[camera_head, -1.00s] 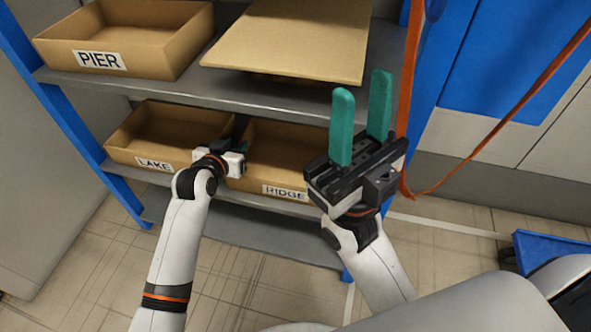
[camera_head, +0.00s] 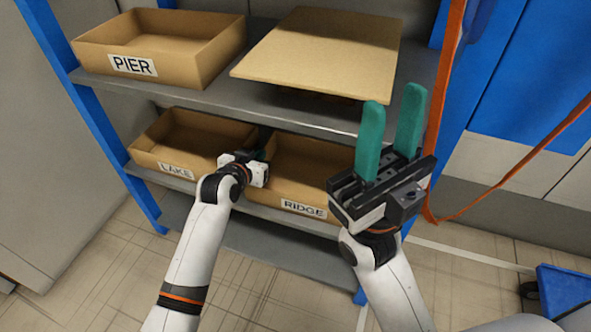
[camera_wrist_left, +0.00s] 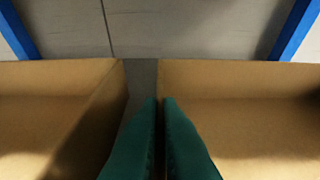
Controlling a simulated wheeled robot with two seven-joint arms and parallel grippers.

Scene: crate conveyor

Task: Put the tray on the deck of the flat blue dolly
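A flat tan board-like piece (camera_head: 325,50) lies on the upper shelf; it may be the tray, but I cannot tell. A blue flat piece, likely the dolly (camera_head: 566,292), is cut off at the right edge in the head view. My left gripper (camera_head: 262,156) is at the lower shelf, between the LAKE bin (camera_head: 150,160) and the RIDGE bin (camera_head: 270,190). In the left wrist view its green fingers (camera_wrist_left: 161,100) are together over the gap between two bins, with nothing seen between them. My right gripper (camera_head: 390,135) is raised in front of the shelf, open and empty.
A PIER bin (camera_head: 100,50) stands on the upper shelf (camera_head: 220,95) at left. The shelf has blue posts (camera_head: 115,150). An orange strap or cable (camera_head: 435,190) hangs at the right. Tiled floor (camera_head: 100,275) is clear in front of the rack at left.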

